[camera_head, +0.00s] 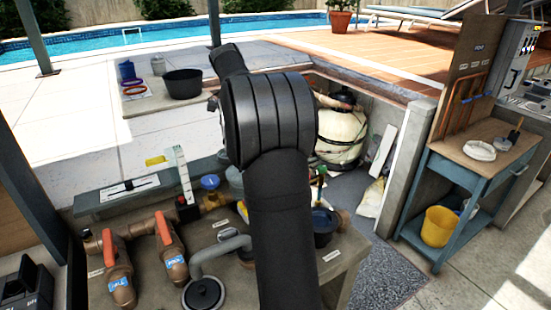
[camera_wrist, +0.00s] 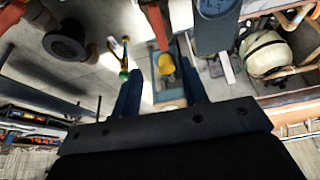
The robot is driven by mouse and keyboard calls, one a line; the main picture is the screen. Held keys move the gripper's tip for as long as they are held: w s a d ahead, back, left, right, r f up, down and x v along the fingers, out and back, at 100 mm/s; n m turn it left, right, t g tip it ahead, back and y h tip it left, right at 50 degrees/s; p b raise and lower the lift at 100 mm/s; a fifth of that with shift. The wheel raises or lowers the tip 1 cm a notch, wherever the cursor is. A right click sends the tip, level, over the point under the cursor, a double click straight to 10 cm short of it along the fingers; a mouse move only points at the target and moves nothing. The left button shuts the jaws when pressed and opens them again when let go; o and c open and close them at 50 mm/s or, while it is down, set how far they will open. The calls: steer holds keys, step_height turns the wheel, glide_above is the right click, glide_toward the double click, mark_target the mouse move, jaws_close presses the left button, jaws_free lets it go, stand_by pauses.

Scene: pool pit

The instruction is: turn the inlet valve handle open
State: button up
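Two valves with orange-red handles stand at the lower left of the head view, a left handle (camera_head: 111,248) and a right handle (camera_head: 163,229). Each valve body has a blue label, too small to read surely, so I cannot tell which is the inlet. Both handles point up and slightly left in the picture. In the head view my arm hides my gripper. In the wrist view my gripper (camera_wrist: 160,85) has two dark blue fingers spread apart, with nothing held between them. An orange-red handle (camera_wrist: 156,25) shows beyond the fingertips, apart from them.
Pipes and a black round lid (camera_head: 203,294) sit beside the valves. A blue-capped part (camera_head: 210,182) and a dark pot (camera_head: 324,222) stand close to my arm. A cream tank (camera_head: 341,135) is behind. A blue cart (camera_head: 470,168) holds a yellow bucket (camera_head: 439,226) at right.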

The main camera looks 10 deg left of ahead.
steer(key=x, duration=1.4)
steer(key=shift+f, duration=0.2)
